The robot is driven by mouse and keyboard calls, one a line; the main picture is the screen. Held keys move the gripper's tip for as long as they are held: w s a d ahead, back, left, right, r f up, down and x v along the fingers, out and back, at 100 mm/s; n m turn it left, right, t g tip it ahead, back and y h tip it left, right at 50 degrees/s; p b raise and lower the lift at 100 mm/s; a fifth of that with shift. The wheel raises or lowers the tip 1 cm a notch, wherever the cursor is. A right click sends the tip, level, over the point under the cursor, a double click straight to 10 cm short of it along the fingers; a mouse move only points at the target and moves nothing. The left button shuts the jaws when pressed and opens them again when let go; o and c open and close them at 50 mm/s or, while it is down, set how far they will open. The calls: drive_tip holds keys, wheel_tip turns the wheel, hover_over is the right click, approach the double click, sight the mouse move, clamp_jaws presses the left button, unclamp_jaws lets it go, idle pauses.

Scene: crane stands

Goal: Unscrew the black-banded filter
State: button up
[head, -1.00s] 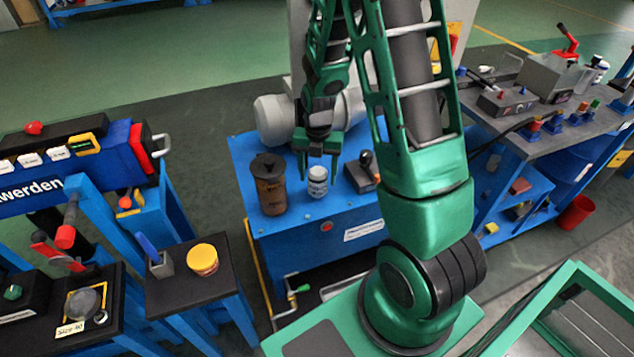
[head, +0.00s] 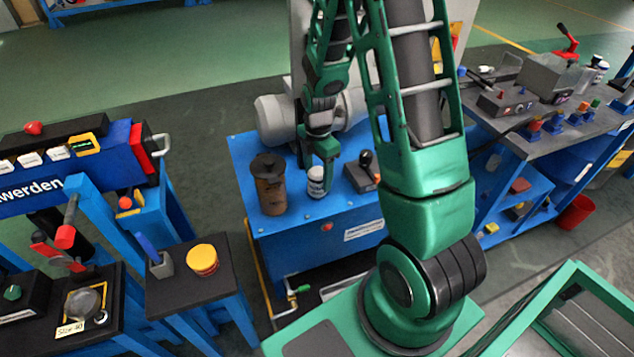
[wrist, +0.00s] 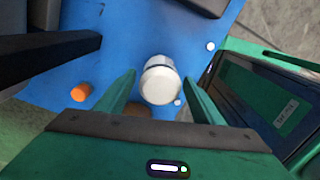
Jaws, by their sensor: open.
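The filter (head: 317,182) is a small upright white cylinder with a dark band. It stands on the blue bench top (head: 338,207). In the wrist view the filter (wrist: 160,84) shows its round white end, with a thin dark line near its far edge. My gripper (head: 326,164) is above and close beside it in the head view, partly covering it. In the wrist view my gripper (wrist: 159,90) is open, with one green finger on each side of the filter. Gaps show between fingers and filter; I cannot tell the exact height difference.
A brown jar with a dark lid (head: 269,186) stands close left of the filter. A dark lever box (head: 363,172) stands close to its right. A small table with a yellow tub (head: 203,260) is at front left. A grey workbench (head: 530,125) is at the right.

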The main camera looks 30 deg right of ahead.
drive_tip(key=m, duration=1.1)
drive_tip(key=shift+m, duration=0.3)
drive_tip(key=m, duration=0.3)
drive_tip(key=shift+m, duration=0.3)
drive_tip(key=c, duration=1.2)
drive_tip(key=shift+r, duration=0.1)
